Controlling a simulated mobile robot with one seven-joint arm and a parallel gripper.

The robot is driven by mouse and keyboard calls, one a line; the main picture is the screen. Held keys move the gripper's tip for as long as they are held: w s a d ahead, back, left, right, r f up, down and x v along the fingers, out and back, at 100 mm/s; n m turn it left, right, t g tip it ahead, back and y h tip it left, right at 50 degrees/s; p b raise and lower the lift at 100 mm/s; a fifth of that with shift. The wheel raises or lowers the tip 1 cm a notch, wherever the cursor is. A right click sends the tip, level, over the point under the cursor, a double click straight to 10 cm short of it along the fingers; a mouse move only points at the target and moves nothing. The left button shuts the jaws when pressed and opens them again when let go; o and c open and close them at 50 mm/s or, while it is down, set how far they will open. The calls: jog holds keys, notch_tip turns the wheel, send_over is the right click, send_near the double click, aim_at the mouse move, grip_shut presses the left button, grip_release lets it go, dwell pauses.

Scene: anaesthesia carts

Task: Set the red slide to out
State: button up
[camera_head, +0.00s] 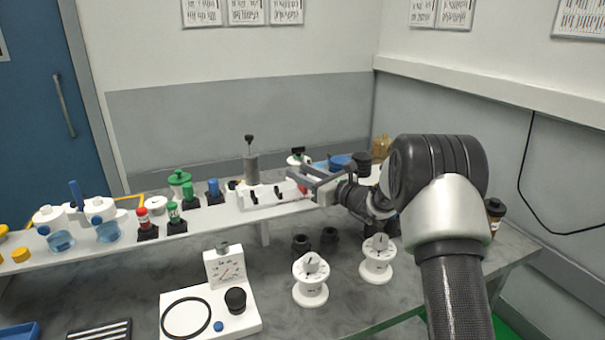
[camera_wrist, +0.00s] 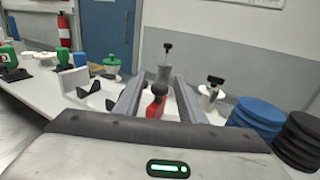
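The red slide (camera_wrist: 155,106) shows in the wrist view as a red handle with a dark top, on a white slide panel (camera_wrist: 72,80). In the head view only a small red part of it shows (camera_head: 302,189), beside my gripper. My gripper (camera_wrist: 156,82) is open, with one finger on each side of the red handle in the wrist view. I cannot tell whether either finger touches it. In the head view my gripper (camera_head: 298,172) reaches over the right end of the panel. Black slide handles (camera_wrist: 86,91) stand to the left of the red one.
A grey post with a black top (camera_wrist: 165,62) stands behind the panel. A white valve with a black handle (camera_wrist: 212,93) is to the right, near stacked blue discs (camera_wrist: 258,112) and black discs (camera_wrist: 298,138). Red, green and blue knobs line the shelf (camera_head: 222,216) to the left.

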grip_shut()
jog(key=shift+w+d, duration=0.35)
jog(key=shift+d, duration=0.45)
jog(key=shift+w+d, duration=0.35)
jog(key=shift+d, duration=0.45)
grip_release()
jog(key=shift+d, duration=0.1)
notch_tip(320, 180, up, 10)
jog(key=p, duration=0.1)
